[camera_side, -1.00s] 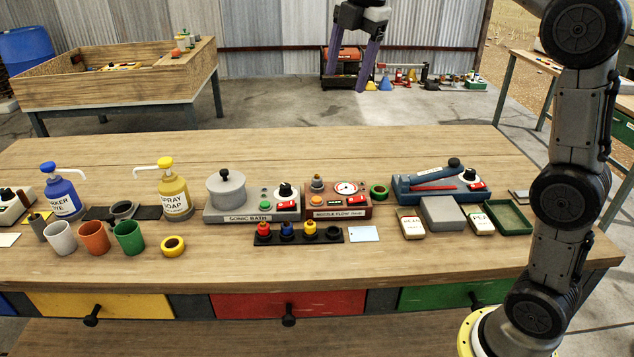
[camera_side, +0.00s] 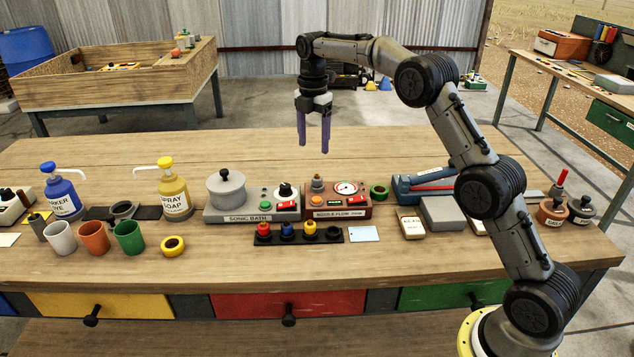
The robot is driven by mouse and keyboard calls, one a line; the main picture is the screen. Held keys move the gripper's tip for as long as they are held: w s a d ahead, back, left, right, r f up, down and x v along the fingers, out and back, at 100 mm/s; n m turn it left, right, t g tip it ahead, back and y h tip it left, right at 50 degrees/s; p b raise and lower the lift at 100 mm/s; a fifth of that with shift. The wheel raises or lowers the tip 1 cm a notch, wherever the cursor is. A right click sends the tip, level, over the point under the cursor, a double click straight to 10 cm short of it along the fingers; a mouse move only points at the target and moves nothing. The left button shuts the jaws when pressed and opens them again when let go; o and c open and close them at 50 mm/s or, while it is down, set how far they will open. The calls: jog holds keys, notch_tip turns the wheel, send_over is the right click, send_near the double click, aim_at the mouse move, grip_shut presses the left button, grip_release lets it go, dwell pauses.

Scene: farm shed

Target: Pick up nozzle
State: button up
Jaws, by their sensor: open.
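A black rack (camera_side: 278,238) lies near the front middle of the bench. It holds small nozzle-like pieces: a red one (camera_side: 264,229), a blue one (camera_side: 287,229) and a yellow one (camera_side: 310,228). Its right-hand seat (camera_side: 333,233) looks black, and I cannot tell whether it is filled. A small brown-grey piece stands on the nozzle flow gauge (camera_side: 351,205); I cannot tell whether it is a nozzle. My gripper (camera_side: 313,148) points down with its two purple fingers apart. It is open and empty, high above the back of the bench, behind the gauge and touching nothing.
The sonic bath (camera_side: 235,211) stands left of the gauge. Dye bottle (camera_side: 61,192), soap bottle (camera_side: 173,190) and cups (camera_side: 129,237) are at the left. A blue press (camera_side: 402,190) and grey block (camera_side: 442,213) stand right, partly behind my arm. The bench's back strip is clear.

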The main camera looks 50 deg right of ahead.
send_over(317, 175)
jog(key=f, duration=0.4)
jog(key=shift+w+a+f, duration=0.1)
jog(key=shift+w+a, duration=0.1)
jog(key=shift+w, duration=0.2)
jog(key=shift+s+d+f, duration=0.1)
jog(key=shift+s+f, duration=0.1)
jog(key=shift+f, duration=1.15)
jog(key=shift+s+d+f, duration=0.1)
jog(key=shift+s+f, duration=0.1)
jog(key=shift+f, duration=1.1)
jog(key=shift+c, duration=0.2)
grip_shut()
